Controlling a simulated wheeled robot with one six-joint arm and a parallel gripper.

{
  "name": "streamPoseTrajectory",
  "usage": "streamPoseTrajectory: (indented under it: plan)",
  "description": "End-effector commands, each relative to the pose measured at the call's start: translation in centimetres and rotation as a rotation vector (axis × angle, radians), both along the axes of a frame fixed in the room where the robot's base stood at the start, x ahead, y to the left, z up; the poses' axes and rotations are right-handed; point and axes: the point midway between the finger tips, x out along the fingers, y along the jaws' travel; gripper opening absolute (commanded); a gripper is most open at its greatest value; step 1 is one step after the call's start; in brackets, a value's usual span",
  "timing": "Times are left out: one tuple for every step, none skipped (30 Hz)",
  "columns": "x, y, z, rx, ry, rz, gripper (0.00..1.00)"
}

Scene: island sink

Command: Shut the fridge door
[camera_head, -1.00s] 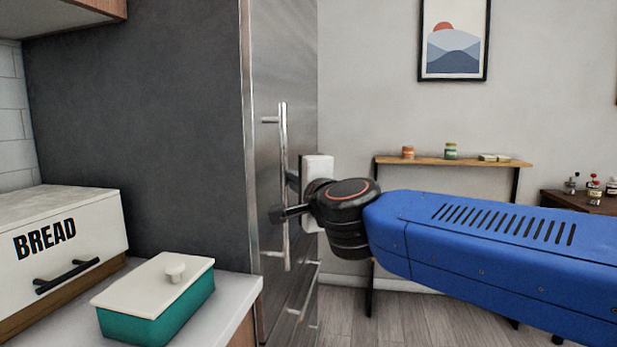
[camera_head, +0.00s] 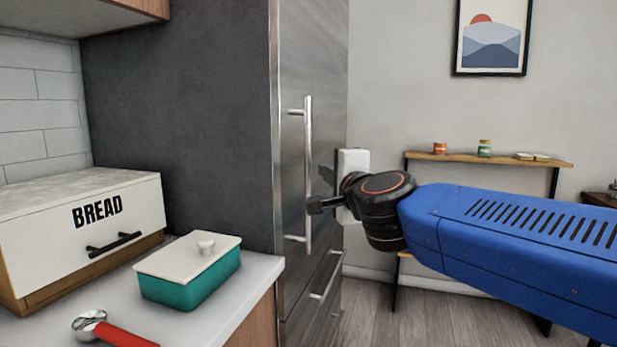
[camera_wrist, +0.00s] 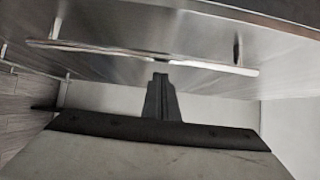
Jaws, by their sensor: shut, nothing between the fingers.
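The fridge door (camera_head: 292,75) is a tall brushed-steel panel with a long vertical bar handle (camera_head: 308,150), seen at a steep angle in the head view. No clear gap shows between the door and the dark grey fridge side (camera_head: 185,110). My gripper (camera_head: 314,205) is shut and empty, with its tip by the lower part of the handle. In the wrist view its dark fingers (camera_wrist: 160,97) point at the steel door (camera_wrist: 140,25), just short of the handle bar (camera_wrist: 140,54) in the picture. I cannot tell whether they touch the door.
A counter (camera_head: 235,295) at the left holds a bread box (camera_head: 60,235), a teal lidded dish (camera_head: 190,280) and a red-handled scoop (camera_head: 122,335). A steel drawer (camera_head: 318,305) is below the door. A narrow shelf table (camera_head: 490,160) stands by the back wall; wood floor lies before it.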

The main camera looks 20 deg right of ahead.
Motion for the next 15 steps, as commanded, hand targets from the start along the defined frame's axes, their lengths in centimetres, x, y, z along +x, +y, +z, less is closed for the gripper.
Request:
streamPoseTrajectory:
  plan:
    - [0.0, -0.4, 0.1, 0.001, -0.002, -0.007, 0.00]
    - [0.0, -0.5, 0.1, 0.002, -0.003, -0.009, 0.00]
    - [0.0, -0.1, 0.2, 0.002, -0.004, -0.005, 0.00]
    - [-0.1, 0.1, 0.2, 0.002, -0.005, -0.004, 0.00]
    - [-0.2, 0.2, 0.2, 0.003, -0.006, -0.005, 0.00]
    - [-0.2, 0.3, 0.3, 0.004, -0.006, -0.006, 0.00]
    - [-0.3, 0.4, 0.3, 0.003, -0.007, -0.006, 0.00]
    - [-0.3, 0.6, 0.3, 0.003, -0.008, -0.006, 0.00]
    - [-0.4, 0.8, 0.3, 0.004, -0.008, -0.006, 0.00]
    - [-0.5, 0.9, 0.3, 0.004, -0.008, -0.007, 0.00]
    - [-0.5, 1.0, 0.4, 0.003, -0.008, -0.007, 0.00]
    - [-0.6, 1.3, 0.3, 0.003, -0.008, -0.006, 0.00]
    - [-0.7, 1.4, 0.3, 0.004, -0.007, -0.006, 0.00]
    - [-0.8, 1.6, 0.3, 0.003, -0.007, -0.007, 0.00]
    - [-0.9, 1.8, 0.3, 0.003, -0.006, -0.006, 0.00]
